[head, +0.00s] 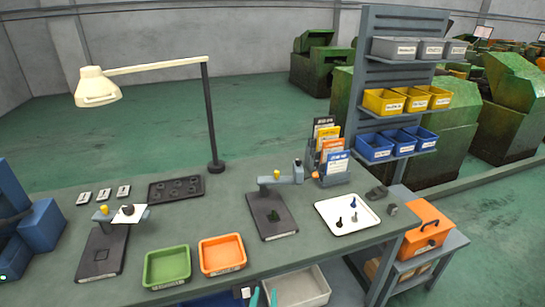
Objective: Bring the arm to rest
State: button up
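Neither my arm nor my gripper can be made out in the head view, so the gripper's state and anything it may hold are hidden. The grey-green workbench (200,220) stretches across the view. On it, a dark fixture plate (102,258) stands at left, with a white piece (129,214) near its yellow-topped head. A second dark fixture plate (268,222) stands in the middle, with a small dark green part on it.
A green bin (167,268), an orange bin (222,255) and a white tray (346,213) with small parts lie on the bench. A tall desk lamp (212,120) and a bin rack (400,70) rise behind. A blue boxy thing (40,228) stands at the left edge.

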jog(key=s+f, duration=0.6)
jog(key=s, duration=0.2)
jog(key=s+d+t+y, duration=0.1)
jog(key=s+d, duration=0.1)
jog(key=s, duration=2.2)
jog(key=shift+n+t, duration=0.3)
jog(key=shift+n, duration=0.1)
jog(key=shift+f, duration=0.1)
